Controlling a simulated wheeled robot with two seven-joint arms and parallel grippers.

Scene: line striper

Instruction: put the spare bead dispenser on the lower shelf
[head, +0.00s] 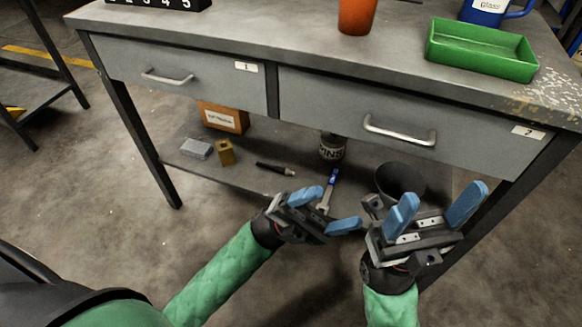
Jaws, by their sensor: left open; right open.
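A blue container with a handle and a white label reading "Glass" (490,10) stands on the bench top at the far right, cut by the frame edge. It may be the bead dispenser; I cannot read the full label. The lower shelf (240,178) lies under the drawers and holds several objects. My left gripper (328,211) is open and empty, in front of the shelf. My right gripper (436,206) is open and empty, in front of the shelf's right part. Both are well below the bench top, apart from the blue container.
A green tray (480,68) and orange cup (357,14) stand on the bench top. Two closed drawers have handles (400,137). The shelf holds a wooden box (223,118), grey box (197,149), brass block (226,153), marker (275,168), can (332,148), wrench (329,190) and dark bowl (402,180).

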